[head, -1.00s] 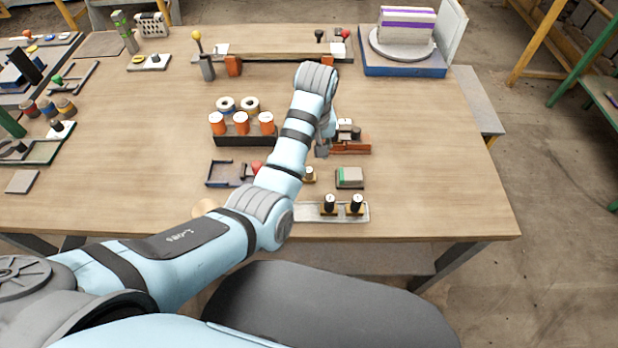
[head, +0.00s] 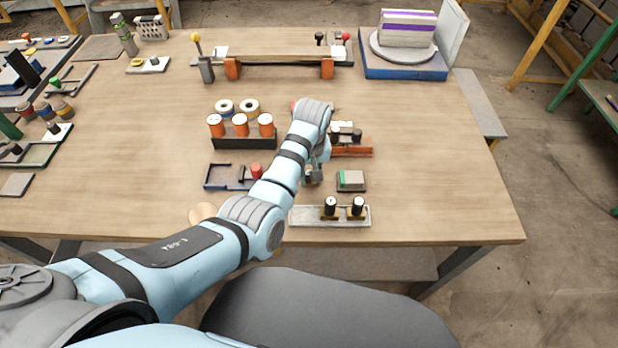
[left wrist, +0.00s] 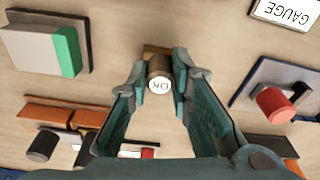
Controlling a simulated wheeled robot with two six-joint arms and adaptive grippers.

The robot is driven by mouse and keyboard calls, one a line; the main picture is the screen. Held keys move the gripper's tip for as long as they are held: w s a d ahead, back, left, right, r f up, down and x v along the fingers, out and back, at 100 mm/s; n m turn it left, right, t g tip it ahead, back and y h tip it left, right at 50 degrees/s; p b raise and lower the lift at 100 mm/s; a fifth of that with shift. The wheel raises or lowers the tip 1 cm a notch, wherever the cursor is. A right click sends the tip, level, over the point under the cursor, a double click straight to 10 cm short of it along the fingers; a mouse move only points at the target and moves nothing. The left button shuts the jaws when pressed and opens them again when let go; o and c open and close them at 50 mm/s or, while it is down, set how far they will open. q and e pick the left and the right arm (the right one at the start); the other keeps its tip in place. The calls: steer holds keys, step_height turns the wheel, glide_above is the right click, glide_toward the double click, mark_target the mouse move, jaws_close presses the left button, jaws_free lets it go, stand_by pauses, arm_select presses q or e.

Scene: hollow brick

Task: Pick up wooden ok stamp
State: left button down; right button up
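The wooden ok stamp (left wrist: 158,76) shows in the left wrist view as a brown round handle with a white lettered top on a wooden base. My left gripper (left wrist: 160,66) is open, with its two teal fingers on either side of the handle. A small gap seems to show beside the handle; contact is hard to judge. In the head view my left gripper (head: 316,172) is low over the table, and my arm and fingers hide most of the stamp. My right gripper is not in view.
A grey block with a green end (head: 351,180) lies just right of the gripper. A tray with two black-handled stamps (head: 300,216) is nearer me. A dark holder with a red knob (head: 222,178) is left. An orange rack (head: 352,152) stands behind.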

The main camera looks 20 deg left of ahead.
arm_select(q)
steer(key=shift+r, duration=0.1)
step_height(320, 180, up, 20)
steer(key=p, duration=0.8)
